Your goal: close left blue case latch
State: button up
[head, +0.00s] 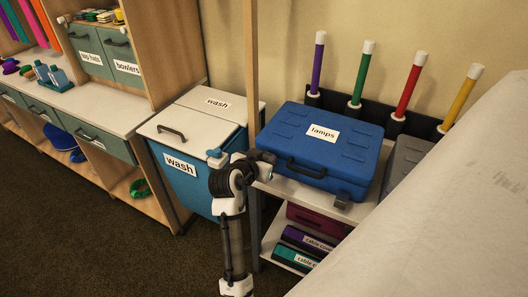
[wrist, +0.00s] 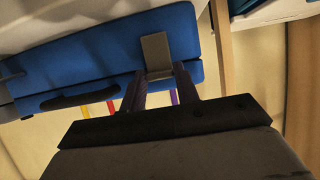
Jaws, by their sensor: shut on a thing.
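The blue case (head: 325,145), labelled "lamps", lies on the white shelf with its lid down. Its dark handle (head: 306,168) is at the front middle. My gripper (head: 265,158) is at the case's front left corner and hides the left latch in the head view. In the wrist view, which is upside down, the left latch is a grey plate (wrist: 156,48) on the blue front. My gripper's fingers (wrist: 160,76) are shut on the latch's end. I cannot tell whether the latch is fully flat. The right latch (head: 341,203) shows as a small grey tab.
A wooden post (head: 251,60) stands just left of the case. The wash bin (head: 185,180) is beyond it. A grey case (head: 407,155) sits close on the right, and a large pale surface (head: 440,190) fills the right foreground. Coloured tubes (head: 361,75) stand behind.

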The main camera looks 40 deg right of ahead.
jog(key=o, duration=1)
jog(key=b+v, duration=0.2)
jog(key=v, duration=1.1)
jog(key=shift+s+a+r+b, duration=0.15)
jog(key=shift+s+a+b, duration=0.05)
jog(key=shift+a+b, duration=0.1)
